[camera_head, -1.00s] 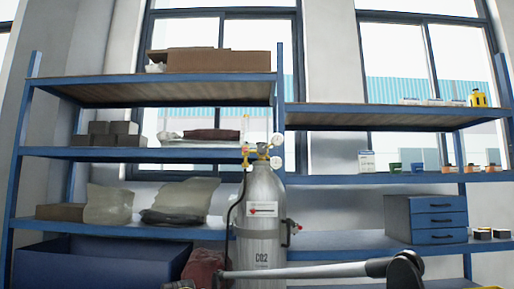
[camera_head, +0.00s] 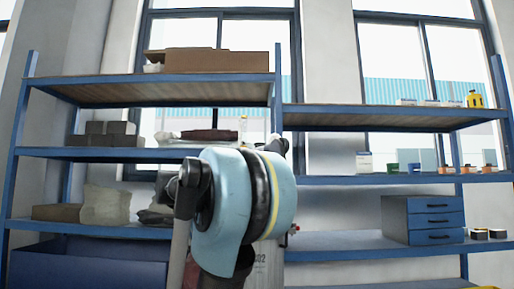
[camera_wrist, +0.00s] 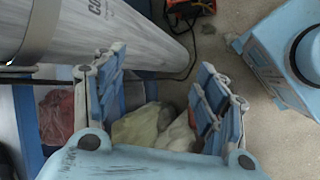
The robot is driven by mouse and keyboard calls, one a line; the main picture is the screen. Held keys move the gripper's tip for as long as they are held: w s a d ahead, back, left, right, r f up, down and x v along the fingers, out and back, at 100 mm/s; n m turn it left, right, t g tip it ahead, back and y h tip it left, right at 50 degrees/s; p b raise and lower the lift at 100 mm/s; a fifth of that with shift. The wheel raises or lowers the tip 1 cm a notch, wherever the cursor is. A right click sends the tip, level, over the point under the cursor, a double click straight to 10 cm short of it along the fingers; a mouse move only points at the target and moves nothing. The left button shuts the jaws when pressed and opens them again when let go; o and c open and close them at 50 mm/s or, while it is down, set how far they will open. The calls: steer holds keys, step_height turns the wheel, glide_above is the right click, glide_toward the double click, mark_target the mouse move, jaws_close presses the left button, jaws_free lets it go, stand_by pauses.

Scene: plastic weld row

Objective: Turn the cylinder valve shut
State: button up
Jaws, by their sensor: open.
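The grey CO2 cylinder (camera_head: 268,268) stands in front of the shelves. In the head view my blue arm covers most of it; only a lower strip with part of its lettering shows.
Blue shelves (camera_head: 400,181) stand behind. A drawer cabinet (camera_head: 423,220) is at the right and a dark blue bin (camera_head: 90,265) at the lower left. A red sack (camera_wrist: 57,115) and pale bags (camera_wrist: 150,125) lie below the gripper. An orange object (camera_wrist: 195,8) with a cable lies on the floor.

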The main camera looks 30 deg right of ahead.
steer(key=w+d+r+n+g+h, duration=0.1)
steer(key=w+d+r+h, duration=0.2)
steer(key=r, duration=0.5)
steer(key=w+d+r+n+g+h, duration=0.1)
steer(key=w+d+r+n, duration=0.15)
steer(key=w+r, duration=0.4)
steer(key=w+d+r+n+g+h, duration=0.1)
steer(key=w+d+r, duration=0.25)
steer(key=r, duration=0.55)
steer(key=n+g+h, duration=0.3)
steer(key=h, duration=0.2)
glide_toward(258, 143)
steer(key=w+a, duration=0.4)
steer(key=w, duration=0.1)
steer(key=shift+m, duration=0.25)
steer(key=x, duration=1.6)
steer(key=shift+s+r, duration=0.1)
steer(key=shift+s, duration=0.3)
steer(key=c, duration=1.1)
